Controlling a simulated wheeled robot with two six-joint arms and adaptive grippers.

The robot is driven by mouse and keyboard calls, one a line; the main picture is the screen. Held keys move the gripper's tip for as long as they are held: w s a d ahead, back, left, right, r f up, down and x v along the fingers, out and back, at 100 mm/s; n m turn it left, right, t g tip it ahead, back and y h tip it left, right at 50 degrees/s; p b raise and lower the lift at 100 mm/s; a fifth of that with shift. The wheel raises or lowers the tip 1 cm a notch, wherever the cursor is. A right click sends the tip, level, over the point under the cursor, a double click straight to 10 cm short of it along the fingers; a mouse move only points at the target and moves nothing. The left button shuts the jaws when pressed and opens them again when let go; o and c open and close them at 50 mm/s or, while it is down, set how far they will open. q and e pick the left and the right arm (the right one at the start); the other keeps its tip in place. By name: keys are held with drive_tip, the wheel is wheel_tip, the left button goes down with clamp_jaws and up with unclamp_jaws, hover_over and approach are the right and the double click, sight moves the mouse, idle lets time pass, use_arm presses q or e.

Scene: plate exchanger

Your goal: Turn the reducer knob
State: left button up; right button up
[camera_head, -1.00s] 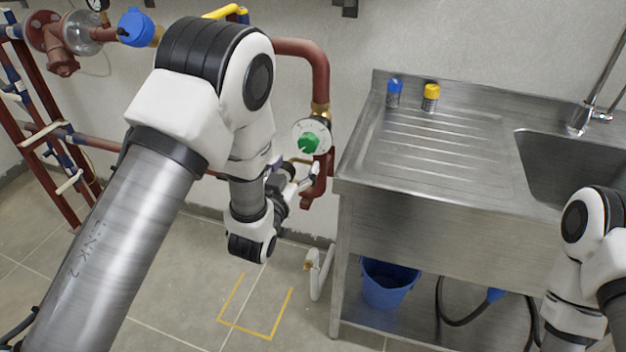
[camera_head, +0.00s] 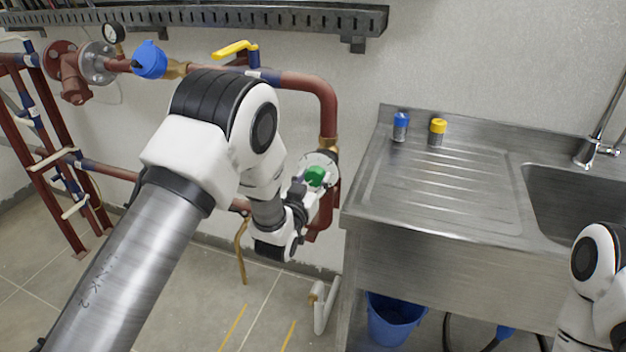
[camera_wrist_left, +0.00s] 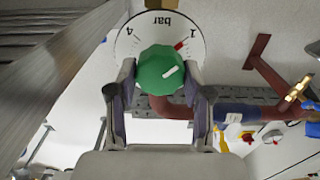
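The green reducer knob (camera_head: 315,176) sits on a round white dial on the red pipe, left of the sink. My left gripper (camera_head: 309,187) is at the knob. In the left wrist view my left gripper (camera_wrist_left: 160,80) is open, with one finger on each side of the knob and a small gap seeming to remain. The right arm shows at the right edge, but its gripper is out of view.
The steel sink unit (camera_head: 440,232) stands close to the right of the knob, with a blue-capped and a yellow-capped container on it. Red pipes with a yellow-handled valve (camera_head: 236,48) run above and behind my left arm. A blue bucket (camera_head: 392,318) is under the sink.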

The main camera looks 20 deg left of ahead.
use_arm(q)
drive_tip(key=shift+m, duration=0.3)
drive_tip(key=m+b, duration=0.1)
drive_tip(key=m, duration=0.3)
drive_tip(key=shift+f, duration=0.1)
drive_tip(key=m+b, duration=0.1)
drive_tip(key=m, duration=0.3)
idle(0.3)
idle(0.3)
drive_tip(key=o, duration=1.2)
drive_tip(key=shift+c, duration=0.2)
